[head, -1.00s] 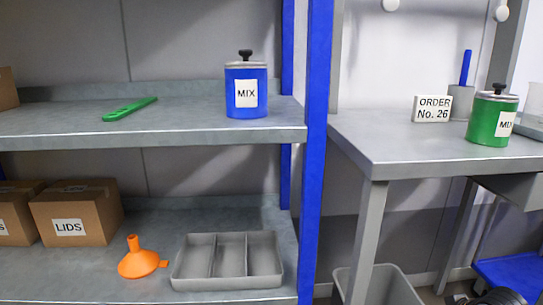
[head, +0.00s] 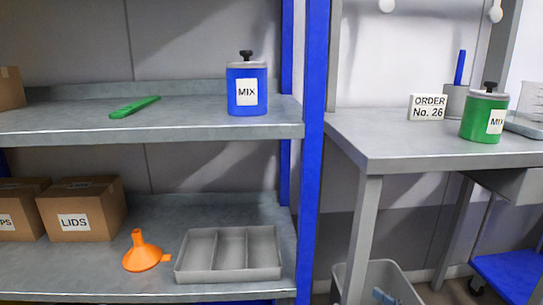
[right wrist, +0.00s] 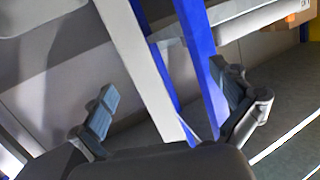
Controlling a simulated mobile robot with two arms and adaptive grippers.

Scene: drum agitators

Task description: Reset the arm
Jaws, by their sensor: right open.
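My right gripper (right wrist: 165,105) shows in the right wrist view with its two fingers spread wide apart. Nothing is between the fingers; the blue post (right wrist: 205,75) and a grey table leg stand behind the gap. Neither gripper shows in the head view. A blue MIX drum (head: 246,85) with a black knob stands upright on the upper shelf. A green MIX drum (head: 484,117) stands upright on the table to the right.
The upper shelf (head: 60,120) holds a green wrench-like tool (head: 134,107). Below are a LIDS box (head: 82,210), an orange funnel (head: 142,252) and a grey divided tray (head: 228,275). The table (head: 400,150) bears an ORDER No. 26 sign (head: 428,107). A bin (head: 378,270) stands beneath.

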